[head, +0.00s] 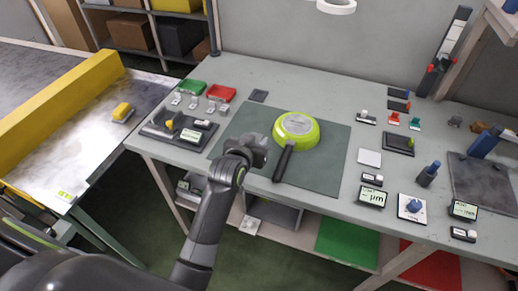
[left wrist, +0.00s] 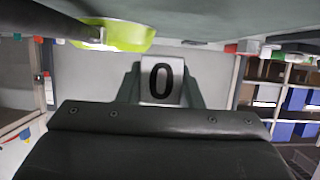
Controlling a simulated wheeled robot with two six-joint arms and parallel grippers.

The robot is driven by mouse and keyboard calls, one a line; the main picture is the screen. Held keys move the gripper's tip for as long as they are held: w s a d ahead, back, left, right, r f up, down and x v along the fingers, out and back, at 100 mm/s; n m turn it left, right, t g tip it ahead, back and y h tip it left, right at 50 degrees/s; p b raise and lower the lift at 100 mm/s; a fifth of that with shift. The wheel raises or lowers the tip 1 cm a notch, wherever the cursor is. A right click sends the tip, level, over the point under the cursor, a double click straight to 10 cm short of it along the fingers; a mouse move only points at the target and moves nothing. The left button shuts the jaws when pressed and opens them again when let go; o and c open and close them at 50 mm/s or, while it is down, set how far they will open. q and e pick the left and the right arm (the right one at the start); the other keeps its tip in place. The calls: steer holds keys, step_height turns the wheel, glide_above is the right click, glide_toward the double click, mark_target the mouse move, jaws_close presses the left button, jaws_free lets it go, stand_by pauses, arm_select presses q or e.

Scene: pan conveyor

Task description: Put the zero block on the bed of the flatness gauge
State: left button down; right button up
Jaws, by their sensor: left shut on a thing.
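The zero block (left wrist: 161,82), a pale square block with a black 0 on its face, is between the fingers of my left gripper in the left wrist view. My left gripper (head: 257,151) is shut on it, above the green mat just left of the pan; the block is not clearly visible in the head view. A low dark device (head: 160,133) with a yellow knob and a small display stands at the table's left end. It looks like the flatness gauge, but I cannot be sure. The gripper is to its right and apart from it. My right gripper is not in view.
A lime-green pan (head: 296,131) lies on the mat (head: 325,165), handle toward the front; it also shows in the left wrist view (left wrist: 125,36). Green (head: 192,88) and red (head: 221,93) trays sit behind the dark device. Several small instruments crowd the right side.

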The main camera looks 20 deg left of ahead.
arm_select(q)
steer(key=shift+f, duration=1.95)
steer(key=c, duration=1.5)
jaws_free()
steer(key=shift+f, duration=0.2)
steer(key=o, duration=0.5)
